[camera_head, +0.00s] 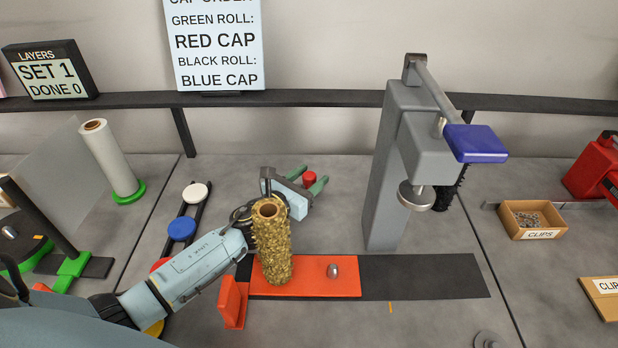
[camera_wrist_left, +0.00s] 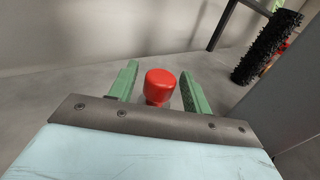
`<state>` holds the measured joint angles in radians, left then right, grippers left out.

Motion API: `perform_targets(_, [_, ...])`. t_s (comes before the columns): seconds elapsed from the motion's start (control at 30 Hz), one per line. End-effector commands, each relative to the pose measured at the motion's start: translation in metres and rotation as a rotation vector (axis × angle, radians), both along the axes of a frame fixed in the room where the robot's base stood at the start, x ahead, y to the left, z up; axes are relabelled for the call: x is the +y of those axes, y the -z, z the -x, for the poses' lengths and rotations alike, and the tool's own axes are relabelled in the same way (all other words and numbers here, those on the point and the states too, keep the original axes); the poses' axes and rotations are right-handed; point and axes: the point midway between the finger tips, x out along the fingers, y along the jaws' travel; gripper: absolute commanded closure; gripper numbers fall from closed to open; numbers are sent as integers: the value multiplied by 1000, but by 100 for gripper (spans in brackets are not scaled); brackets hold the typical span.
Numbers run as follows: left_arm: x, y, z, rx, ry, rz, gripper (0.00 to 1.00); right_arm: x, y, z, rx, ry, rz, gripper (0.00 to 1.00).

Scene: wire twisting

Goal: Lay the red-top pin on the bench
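The red-top pin (camera_head: 309,178) is on the far side of the gold bristly roll in the head view. My left gripper (camera_head: 308,181) reaches over there, partly hidden by that roll, with its green fingers on either side of the pin. In the left wrist view the round red top (camera_wrist_left: 160,82) shows between the two fingertips (camera_wrist_left: 158,75), with bench visible between the left finger and the pin. The fingers look open around it. The pin's lower end is hidden, so I cannot tell whether it touches the bench (camera_head: 340,225). My right gripper is not in view.
The gold roll (camera_head: 272,245) stands on an orange and black strip (camera_head: 425,277), close to my left arm. A small metal piece (camera_head: 333,270) lies beside it. A grey press (camera_head: 385,170) with a blue handle stands right. Bare bench lies between gripper and press.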

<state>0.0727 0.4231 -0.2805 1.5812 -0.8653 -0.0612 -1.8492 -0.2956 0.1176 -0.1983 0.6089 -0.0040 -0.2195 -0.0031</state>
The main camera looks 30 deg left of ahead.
Motion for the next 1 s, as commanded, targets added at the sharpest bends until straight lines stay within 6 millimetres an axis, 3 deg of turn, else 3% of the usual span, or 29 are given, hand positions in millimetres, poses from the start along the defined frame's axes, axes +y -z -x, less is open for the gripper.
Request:
perform_targets(0.37, [0,-4,0,0,0,0,49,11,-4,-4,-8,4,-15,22])
perform_targets(0.8, [12,-5,61,1,0,0,49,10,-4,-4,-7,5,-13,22])
perform_targets(1.0, [15,-7,73,-1,0,-1,49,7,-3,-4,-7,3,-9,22])
